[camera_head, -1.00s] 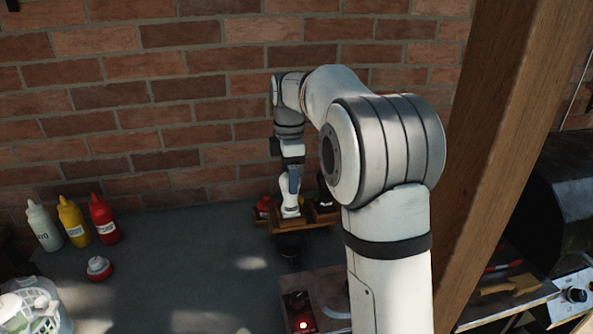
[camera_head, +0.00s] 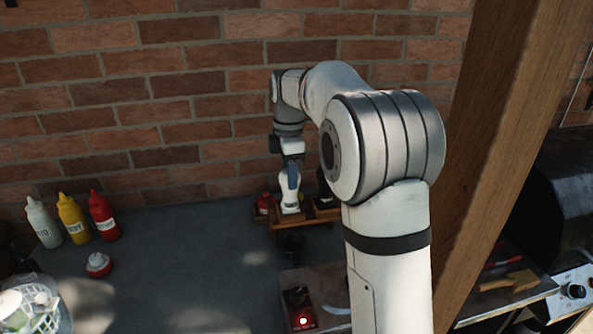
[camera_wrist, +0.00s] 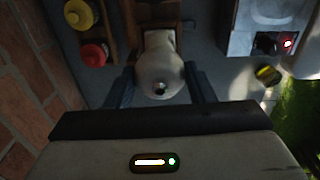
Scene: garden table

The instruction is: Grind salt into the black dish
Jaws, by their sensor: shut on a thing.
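The white salt mill (camera_head: 289,198) stands upright at the wooden rack (camera_head: 274,224) by the brick wall. My gripper (camera_head: 291,178) is above it, shut on its upper part. In the wrist view the mill (camera_wrist: 158,66) is between the two fingers of my gripper (camera_wrist: 160,90), with the rack behind it. I cannot tell whether its base still rests on the rack. The black dish (camera_head: 291,243) is on the dark table just in front of the rack, below the mill in the picture.
Red (camera_wrist: 94,54) and yellow (camera_wrist: 79,14) containers sit beside the mill. A dark mill (camera_head: 324,197) stands to its right. A device with a red light (camera_head: 301,311) is in front.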

